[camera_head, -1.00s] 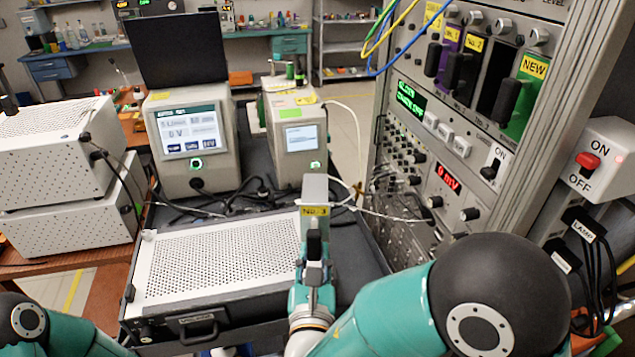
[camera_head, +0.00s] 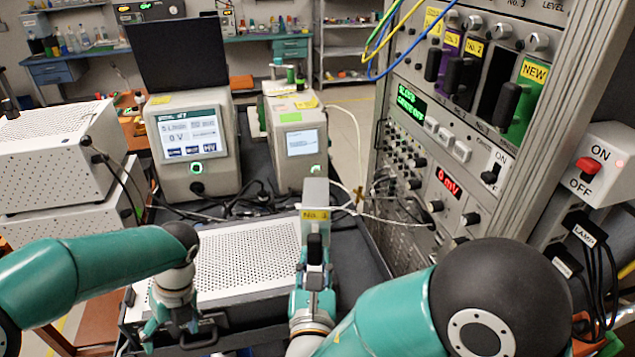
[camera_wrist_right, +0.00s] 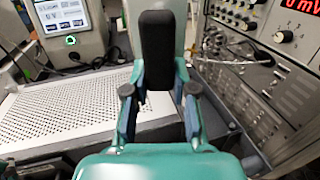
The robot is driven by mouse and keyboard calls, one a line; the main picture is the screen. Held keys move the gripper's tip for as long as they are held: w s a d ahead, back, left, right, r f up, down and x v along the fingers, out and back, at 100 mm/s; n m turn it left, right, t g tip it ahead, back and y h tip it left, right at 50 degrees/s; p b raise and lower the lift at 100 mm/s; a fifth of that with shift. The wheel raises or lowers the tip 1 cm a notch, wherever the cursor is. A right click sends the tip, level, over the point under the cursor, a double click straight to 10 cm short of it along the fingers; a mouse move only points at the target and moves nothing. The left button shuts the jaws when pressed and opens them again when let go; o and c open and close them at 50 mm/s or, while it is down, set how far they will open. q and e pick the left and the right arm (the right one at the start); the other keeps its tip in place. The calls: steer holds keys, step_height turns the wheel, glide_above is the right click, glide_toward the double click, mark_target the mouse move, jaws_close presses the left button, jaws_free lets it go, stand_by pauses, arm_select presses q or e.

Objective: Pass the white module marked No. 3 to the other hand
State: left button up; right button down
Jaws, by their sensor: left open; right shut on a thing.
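The white-grey module marked No. 3 (camera_head: 315,197) stands upright in front of me, its yellow label at the upper part of its near face and a black handle below it. My right gripper (camera_head: 314,268) is shut on the module by its black handle. In the right wrist view the module (camera_wrist_right: 178,14) and its black handle fill the upper middle, between the fingers (camera_wrist_right: 160,92). My left gripper (camera_head: 170,325) is open and empty, pointing down over the near left part of the perforated box, left of the module and apart from it.
The perforated white box (camera_head: 245,262) lies behind and below both grippers. The rack (camera_head: 455,150) on the right has an empty dark slot (camera_head: 493,80) beside the green NEW module (camera_head: 525,95). Two instruments with screens (camera_head: 190,140) stand behind. Thin cables run beside the module.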

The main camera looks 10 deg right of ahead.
steer(key=shift+r, duration=0.1)
arm_select(q)
steer(key=w+d+r+m+t+h, duration=0.1)
steer(key=w+d+r+m+t, duration=0.1)
steer(key=w+d+r+t, duration=0.45)
steer(key=w+d+r+m+t+h, duration=0.15)
steer(key=w+d+r, duration=0.25)
steer(key=d+r, duration=0.6)
steer(key=s+d+r+m+t+h, duration=0.1)
steer(key=d+r+m+t+h, duration=0.15)
steer(key=d+r, duration=0.7)
steer(key=m, duration=0.3)
glide_toward(321, 192)
steer(key=shift+w+a+f+h, duration=0.2)
steer(key=shift+w+h, duration=0.05)
steer(key=shift+h, duration=0.05)
steer(key=x, duration=1.1)
steer(key=shift+f, duration=0.1)
